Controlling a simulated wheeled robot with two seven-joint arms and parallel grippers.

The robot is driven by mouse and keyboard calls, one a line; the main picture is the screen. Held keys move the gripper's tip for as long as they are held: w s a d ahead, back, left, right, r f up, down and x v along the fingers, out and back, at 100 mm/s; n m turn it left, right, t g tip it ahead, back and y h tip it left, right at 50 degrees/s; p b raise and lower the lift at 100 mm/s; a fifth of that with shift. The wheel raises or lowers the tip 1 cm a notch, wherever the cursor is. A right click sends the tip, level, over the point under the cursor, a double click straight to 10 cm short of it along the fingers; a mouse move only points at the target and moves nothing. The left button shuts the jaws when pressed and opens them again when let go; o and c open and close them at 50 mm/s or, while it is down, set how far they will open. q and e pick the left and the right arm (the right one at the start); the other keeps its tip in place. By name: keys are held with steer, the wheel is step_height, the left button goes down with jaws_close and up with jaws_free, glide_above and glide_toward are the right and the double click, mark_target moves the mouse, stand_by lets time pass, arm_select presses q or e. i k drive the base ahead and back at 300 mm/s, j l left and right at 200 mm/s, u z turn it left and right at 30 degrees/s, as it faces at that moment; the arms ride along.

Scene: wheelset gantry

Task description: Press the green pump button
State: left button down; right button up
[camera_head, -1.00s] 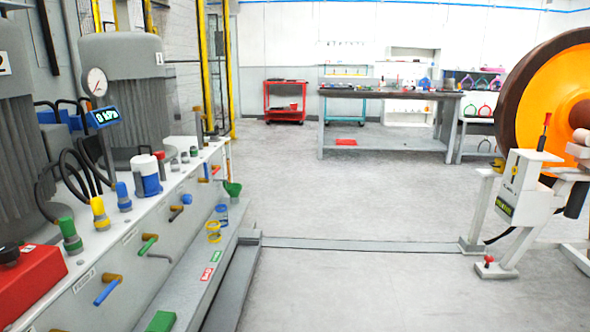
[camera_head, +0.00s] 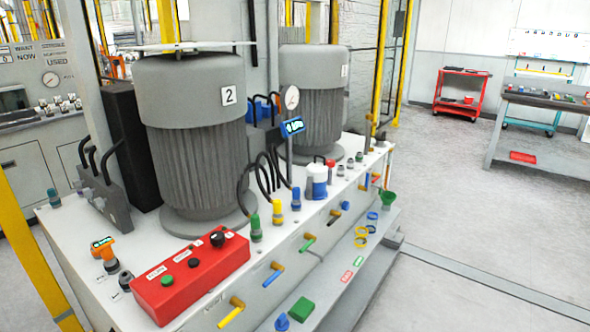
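A red control box (camera_head: 205,284) sits on the front left of the white pump bench (camera_head: 335,199). On its top, a green button (camera_head: 167,279) is near the left end. Neither of my grippers is in view.
A grey motor marked 2 (camera_head: 195,140) stands behind the box, with another motor (camera_head: 310,105) farther right. Colored valve handles, such as the yellow one (camera_head: 231,315), stick out of the bench's front. Floor at right is clear.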

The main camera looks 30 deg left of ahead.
mark_target(167, 280)
steer(key=u, duration=1.65)
